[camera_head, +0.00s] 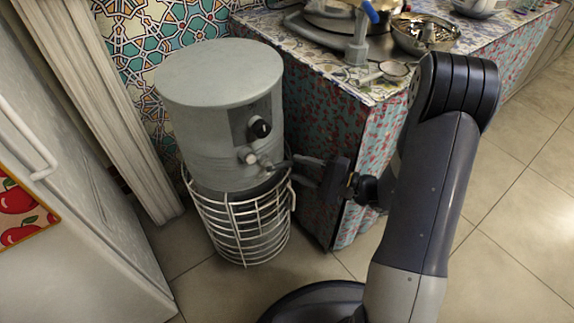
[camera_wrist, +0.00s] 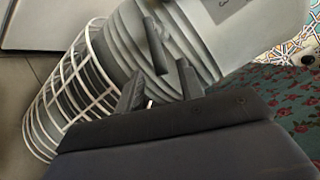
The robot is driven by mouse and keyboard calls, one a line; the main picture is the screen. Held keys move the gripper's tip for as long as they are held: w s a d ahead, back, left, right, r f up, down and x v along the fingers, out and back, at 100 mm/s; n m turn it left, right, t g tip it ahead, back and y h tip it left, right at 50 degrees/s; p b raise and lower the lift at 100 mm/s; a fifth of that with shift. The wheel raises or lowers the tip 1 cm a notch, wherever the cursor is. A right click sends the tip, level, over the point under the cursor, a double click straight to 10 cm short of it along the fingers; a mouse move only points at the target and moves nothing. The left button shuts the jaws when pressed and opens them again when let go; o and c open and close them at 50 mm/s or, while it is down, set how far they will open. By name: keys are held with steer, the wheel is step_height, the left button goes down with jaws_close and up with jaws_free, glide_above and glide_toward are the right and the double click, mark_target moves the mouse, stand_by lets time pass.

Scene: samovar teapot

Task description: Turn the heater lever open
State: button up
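The grey cylindrical heater (camera_head: 215,130) stands upright in the head view, with a black round knob (camera_head: 259,129) and a small pale fitting (camera_head: 248,157) low on its side. A dark lever (camera_wrist: 155,46) shows against the heater's ribbed lower body in the wrist view. My gripper (camera_head: 292,164) is beside the heater's lower right side, its fingers pointing at the fitting. In the wrist view, my gripper (camera_wrist: 162,72) has its two fingers apart, with the lever just beyond and between their tips. Whether the fingers touch the lever I cannot tell.
A white wire basket stand (camera_head: 240,225) is under the heater. A tile-topped counter (camera_head: 375,93) with a bowl (camera_head: 426,35) and a tap stands right behind my gripper. A white fridge-like cabinet (camera_head: 60,190) is at the left. Floor is clear at the right.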

mark_target(287, 162)
steer(key=shift+b+x, duration=0.3)
steer(key=shift+x, duration=1.8)
steer(key=shift+c, duration=0.6)
jaws_close()
